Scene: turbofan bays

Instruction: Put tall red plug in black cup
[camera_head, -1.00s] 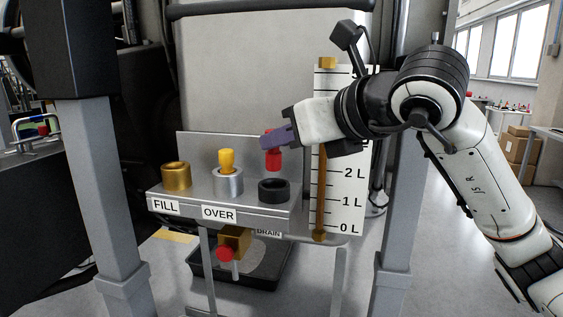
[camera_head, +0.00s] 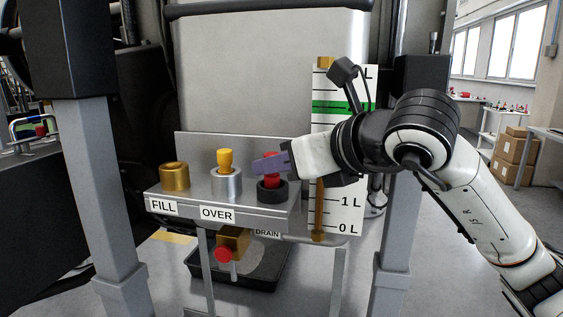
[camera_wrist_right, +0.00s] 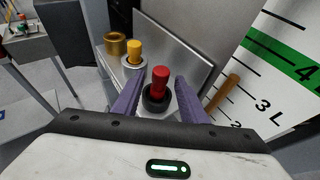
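The tall red plug (camera_head: 271,182) stands upright in the mouth of the black cup (camera_head: 272,193) at the right end of the metal shelf. In the right wrist view the red plug (camera_wrist_right: 160,76) sits in the black cup (camera_wrist_right: 157,100), between the purple fingers. My right gripper (camera_wrist_right: 160,85) is open, with a gap on each side of the plug. In the head view my right gripper (camera_head: 270,164) is at the plug's upper part and hides some of it. My left gripper is not in view.
A gold cup (camera_head: 174,177) and a silver cup (camera_head: 227,184) with a yellow plug (camera_head: 225,160) stand to the left on the shelf. A level scale (camera_head: 345,205) rises at the right. A black tray (camera_head: 264,284) lies below.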

